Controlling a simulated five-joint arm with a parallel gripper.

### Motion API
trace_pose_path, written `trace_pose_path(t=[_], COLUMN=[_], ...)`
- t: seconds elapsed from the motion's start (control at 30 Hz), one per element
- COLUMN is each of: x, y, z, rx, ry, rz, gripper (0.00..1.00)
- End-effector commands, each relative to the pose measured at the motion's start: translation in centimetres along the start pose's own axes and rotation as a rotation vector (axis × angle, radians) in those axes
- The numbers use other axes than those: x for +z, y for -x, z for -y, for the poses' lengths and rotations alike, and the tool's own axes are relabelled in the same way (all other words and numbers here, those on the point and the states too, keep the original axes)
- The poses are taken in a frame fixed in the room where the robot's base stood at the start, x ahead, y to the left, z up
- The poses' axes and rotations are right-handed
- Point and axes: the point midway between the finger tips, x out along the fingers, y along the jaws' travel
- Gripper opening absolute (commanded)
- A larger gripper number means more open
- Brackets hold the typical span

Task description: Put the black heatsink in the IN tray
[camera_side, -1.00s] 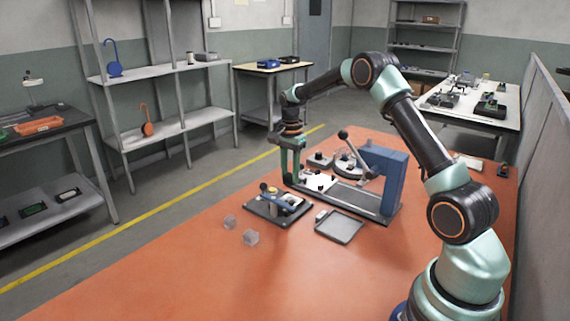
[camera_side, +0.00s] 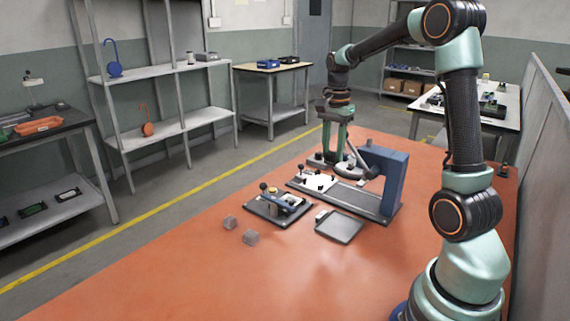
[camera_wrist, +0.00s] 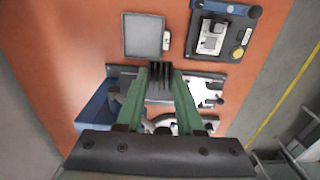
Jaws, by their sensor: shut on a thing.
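My gripper (camera_side: 334,150) is in the side view, fingers pointing down, near the blue press frame and above the far end of its base. The wrist view shows its green fingers (camera_wrist: 160,88) shut on the black heatsink (camera_wrist: 160,73), whose dark fins show between the tips. In the side view I cannot make out the heatsink. A shallow grey tray (camera_side: 339,227) lies flat and empty on the orange table, nearer the camera than the gripper. It also shows in the wrist view (camera_wrist: 143,36), beyond the fingertips, with a small pale tag beside it; I cannot read any lettering.
The blue press frame (camera_side: 386,178) stands on a dark base right of the gripper, with a white plate (camera_side: 318,183) on that base. A fixture with a lever (camera_side: 279,206) lies left of the tray. Two small cubes (camera_side: 250,238) lie nearer. The front table is clear.

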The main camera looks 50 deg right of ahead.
Motion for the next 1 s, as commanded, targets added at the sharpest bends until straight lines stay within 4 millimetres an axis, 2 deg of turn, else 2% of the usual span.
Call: trace_pose_path(t=[0.1,0.2,0.3,0.4,0.47,0.9,1.0], x=[0.2,0.4,0.6,0.7,0.7,0.7,0.7], y=[1.1,1.5,1.7,1.0,0.0,-10.6,-12.6], z=[-2.3,-3.5,-4.2,-4.5,-4.6,-4.6,-4.6], rx=[-0.003,-0.002,-0.001,0.002,0.004,0.006,0.005], ry=[-0.002,-0.001,0.0,0.0,0.0,0.0,0.0], rz=[-0.002,-0.001,-0.001,0.002,0.003,0.004,0.003], gripper=[0.0,0.0,0.0,0.0,0.0,0.0,0.0])
